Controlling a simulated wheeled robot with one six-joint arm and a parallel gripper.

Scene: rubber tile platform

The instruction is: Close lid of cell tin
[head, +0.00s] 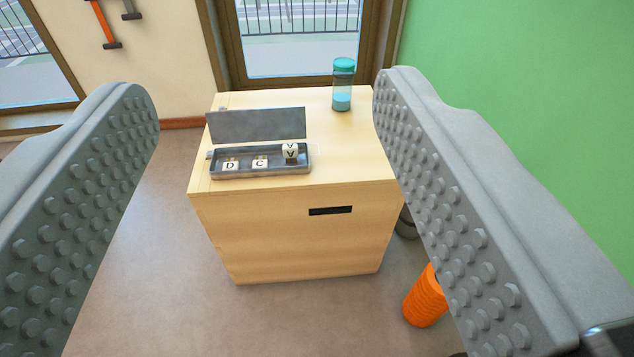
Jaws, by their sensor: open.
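The cell tin (262,174) is a long grey metal box on top of a light wooden cabinet. Its lid (257,125) stands up along the back edge, so the tin is open. Inside are white lettered cubes: one marked D (230,165), one marked C (260,163), and one at the right (290,151) that sits higher than the others. My gripper (262,92) is wide open and empty, its two studded grey fingers at the left and right of the view. The tin shows between them, farther away, and neither finger touches it.
The cabinet (300,237) has a dark handle slot on its front. A teal-capped bottle (343,85) stands at the back right of its top. An orange ribbed cylinder (425,300) is on the floor at the right. The cabinet top right of the tin is clear.

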